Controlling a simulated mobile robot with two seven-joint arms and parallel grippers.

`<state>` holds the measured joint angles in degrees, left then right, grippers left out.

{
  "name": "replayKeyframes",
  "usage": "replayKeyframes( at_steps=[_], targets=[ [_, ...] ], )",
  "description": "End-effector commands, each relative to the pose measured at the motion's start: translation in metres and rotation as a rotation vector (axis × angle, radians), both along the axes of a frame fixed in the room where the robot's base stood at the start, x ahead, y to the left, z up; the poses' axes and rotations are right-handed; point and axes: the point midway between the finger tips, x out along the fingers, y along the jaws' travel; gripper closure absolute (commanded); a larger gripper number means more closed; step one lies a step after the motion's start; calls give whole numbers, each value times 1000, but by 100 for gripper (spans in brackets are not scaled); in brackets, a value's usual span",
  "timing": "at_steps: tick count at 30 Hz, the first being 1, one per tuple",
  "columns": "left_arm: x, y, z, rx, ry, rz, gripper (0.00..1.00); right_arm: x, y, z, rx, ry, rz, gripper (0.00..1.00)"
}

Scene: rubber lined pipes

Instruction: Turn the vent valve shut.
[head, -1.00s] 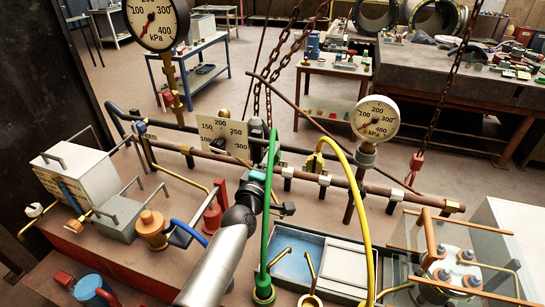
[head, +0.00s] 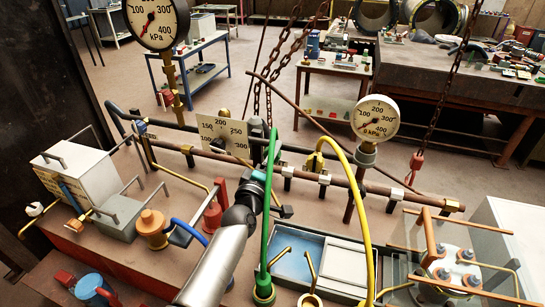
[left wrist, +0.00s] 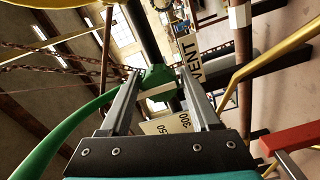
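The VENT label (left wrist: 192,62) shows in the left wrist view, beside the right finger. I cannot clearly make out the vent valve's handle. My left gripper (left wrist: 159,72) has its fingers apart, one on each side of a green fitting (left wrist: 160,80). I cannot tell whether they touch it. In the head view my left gripper (head: 268,148) is at the pipe, behind the green hose (head: 267,220); its fingertips are mostly hidden. A numbered plate (head: 210,124) stands left of it and also shows in the left wrist view (left wrist: 165,125). My right gripper is not in view.
A yellow hose (head: 362,205) arches to the right. A small gauge (head: 376,117) and a large gauge (head: 157,18) stand over the brown pipe (head: 375,188). Chains (head: 290,50) hang behind. A grey tray (head: 345,263) lies in front.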

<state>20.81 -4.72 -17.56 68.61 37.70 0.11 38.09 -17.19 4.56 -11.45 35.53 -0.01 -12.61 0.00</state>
Motion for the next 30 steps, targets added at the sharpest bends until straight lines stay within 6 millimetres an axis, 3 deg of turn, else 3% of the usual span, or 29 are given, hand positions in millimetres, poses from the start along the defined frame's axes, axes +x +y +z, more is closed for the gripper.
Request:
replayKeyframes(
  at_steps=[5,16,30],
  targets=[
    [0,0,0,-3,1,0,17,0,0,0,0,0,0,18],
    [-5,1,1,-5,1,0,17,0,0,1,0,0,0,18],
    [-66,21,-1,-4,2,0,17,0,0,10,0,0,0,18]
  ],
)
